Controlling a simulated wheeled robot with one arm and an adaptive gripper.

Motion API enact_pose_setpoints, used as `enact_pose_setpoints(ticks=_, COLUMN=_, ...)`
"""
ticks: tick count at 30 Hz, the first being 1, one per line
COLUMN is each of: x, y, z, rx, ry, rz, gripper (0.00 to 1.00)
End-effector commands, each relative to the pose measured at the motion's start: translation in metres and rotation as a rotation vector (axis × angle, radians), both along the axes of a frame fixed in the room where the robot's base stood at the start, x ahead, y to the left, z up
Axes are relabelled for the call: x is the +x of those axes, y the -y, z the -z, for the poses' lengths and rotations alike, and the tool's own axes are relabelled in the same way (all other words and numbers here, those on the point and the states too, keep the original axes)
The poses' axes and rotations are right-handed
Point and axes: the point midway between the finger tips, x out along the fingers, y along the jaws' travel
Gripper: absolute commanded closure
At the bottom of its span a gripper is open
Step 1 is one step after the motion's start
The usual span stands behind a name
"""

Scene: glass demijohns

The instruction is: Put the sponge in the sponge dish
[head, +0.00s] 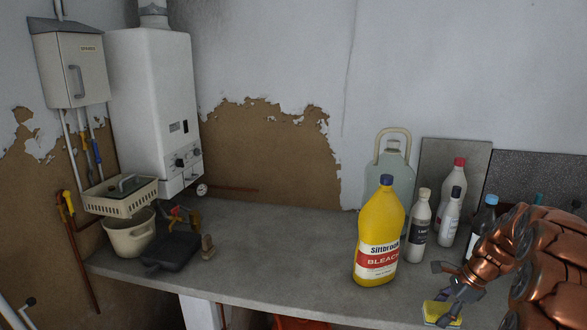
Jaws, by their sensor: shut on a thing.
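A yellow sponge (437,314) with a grey side is at the lower right of the head view. My gripper (450,296) reaches in from the right, pointing down, and is shut on the sponge. The fingers cover part of the sponge's upper side. The sponge appears near the front edge of the grey counter; I cannot tell whether it touches the surface. I cannot pick out the sponge dish for certain.
A yellow bleach bottle (381,235) stands left of my gripper, with several other bottles behind. At the far left are a cream slotted basket (121,206), a cream pot (129,240) and a dark tray (171,254). The counter (285,255) between is clear.

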Motion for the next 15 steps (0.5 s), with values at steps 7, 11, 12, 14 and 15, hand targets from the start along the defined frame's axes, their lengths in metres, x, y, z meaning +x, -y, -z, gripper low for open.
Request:
enact_pose_setpoints(ticks=7, x=0.017, y=-0.078, z=0.011, rx=-0.001, ry=-0.002, rz=-0.565, gripper=0.74)
enact_pose_setpoints(ticks=11, x=0.021, y=-0.117, z=0.015, rx=-0.004, ry=-0.003, rz=-0.864, gripper=0.74)
enact_pose_setpoints(ticks=12, x=0.021, y=-0.129, z=0.016, rx=-0.001, ry=-0.003, rz=-0.955, gripper=0.74)
enact_pose_setpoints(ticks=14, x=0.020, y=-0.148, z=0.017, rx=0.000, ry=-0.005, rz=-1.095, gripper=0.74)
enact_pose_setpoints(ticks=15, x=0.020, y=-0.160, z=0.018, rx=-0.001, ry=-0.006, rz=-1.186, gripper=0.74)
